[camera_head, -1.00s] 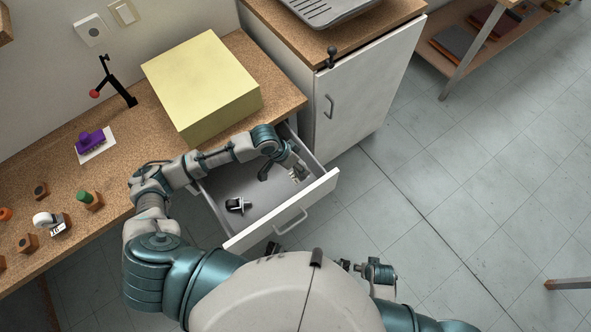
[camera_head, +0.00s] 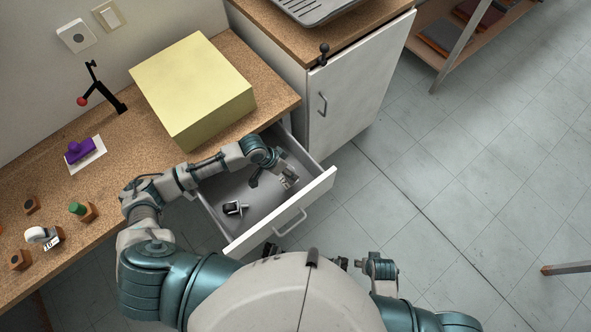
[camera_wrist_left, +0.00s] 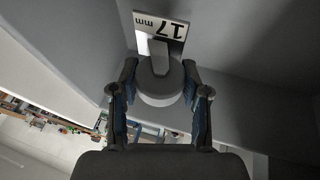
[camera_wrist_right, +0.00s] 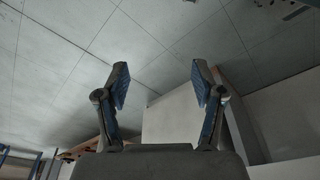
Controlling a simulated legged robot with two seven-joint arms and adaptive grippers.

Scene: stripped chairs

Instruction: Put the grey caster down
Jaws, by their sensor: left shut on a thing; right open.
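The grey caster (camera_wrist_left: 160,88) shows in the left wrist view between the fingers of my left gripper (camera_wrist_left: 158,92), which is shut on it. My right gripper (camera_wrist_right: 158,88) is open and empty, away from the drawer.
A black caster with a white part (camera_head: 235,208) lies in the drawer's left half; bare floor lies between it and my left gripper. A yellow block (camera_head: 195,85) stands on the worktop above. Several small items, including a purple one (camera_head: 80,151), stand at left.

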